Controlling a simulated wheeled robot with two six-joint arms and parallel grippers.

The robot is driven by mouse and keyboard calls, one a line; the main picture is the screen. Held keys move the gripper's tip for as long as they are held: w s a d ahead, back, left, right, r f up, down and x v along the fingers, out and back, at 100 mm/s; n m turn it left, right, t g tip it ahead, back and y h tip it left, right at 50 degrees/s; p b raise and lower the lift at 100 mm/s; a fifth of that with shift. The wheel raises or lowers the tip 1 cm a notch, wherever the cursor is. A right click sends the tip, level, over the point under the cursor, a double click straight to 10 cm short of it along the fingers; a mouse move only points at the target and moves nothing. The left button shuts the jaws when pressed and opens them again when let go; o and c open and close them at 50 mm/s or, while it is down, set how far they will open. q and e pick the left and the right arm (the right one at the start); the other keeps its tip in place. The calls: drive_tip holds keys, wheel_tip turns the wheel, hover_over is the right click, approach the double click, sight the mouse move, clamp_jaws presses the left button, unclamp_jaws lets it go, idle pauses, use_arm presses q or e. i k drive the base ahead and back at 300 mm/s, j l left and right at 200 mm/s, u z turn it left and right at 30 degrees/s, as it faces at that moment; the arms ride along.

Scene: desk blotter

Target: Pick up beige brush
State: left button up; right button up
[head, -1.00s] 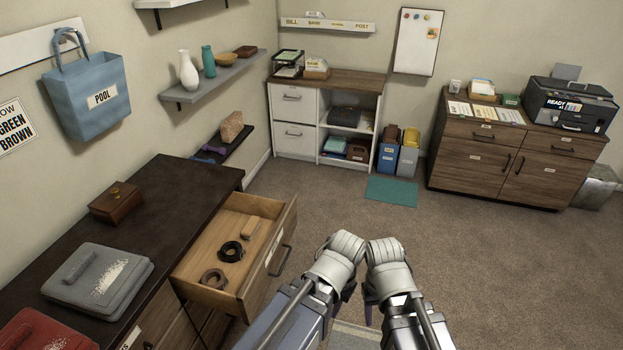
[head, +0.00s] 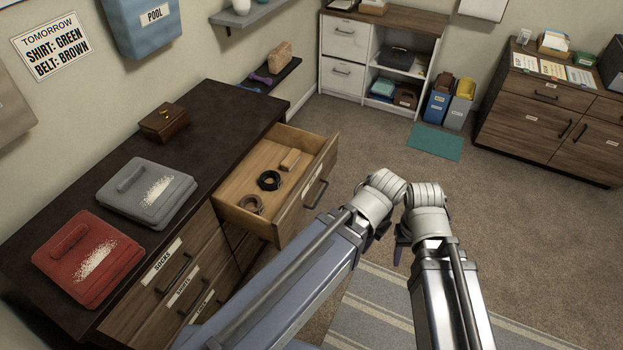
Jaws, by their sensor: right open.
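The beige brush (head: 290,160) looks like a small tan block. It lies in the far part of the open wooden drawer (head: 236,214), beyond a black coiled belt (head: 269,181) and a brown coiled belt (head: 250,204). My right gripper (head: 402,252) shows only as a dark purplish piece beside my right forearm; it is open, outside the drawer, to its right and well apart from the brush. My left arm reaches in from the lower left and ends to the right of the drawer. Its fingers are mostly hidden behind the arm.
The dark dresser top holds a wooden box (head: 164,122), a grey folded garment (head: 148,193) and a red folded garment (head: 88,260), both with white specks. A striped rug (head: 365,310) lies below my arms. Open carpet lies beyond, toward the cabinets.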

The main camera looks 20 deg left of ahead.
sight(291, 158)
drive_tip(key=u, duration=1.55)
drive_tip(key=i+l+u, duration=0.3)
drive_tip(key=l+u, duration=0.25)
drive_tip(key=i+l+u, duration=0.15)
drive_tip(key=l+u, duration=0.15)
drive_tip(key=l, duration=0.2)
drive_tip(key=i+l+u, duration=0.1)
drive_tip(key=l+u, duration=0.2)
drive_tip(key=l, duration=0.1)
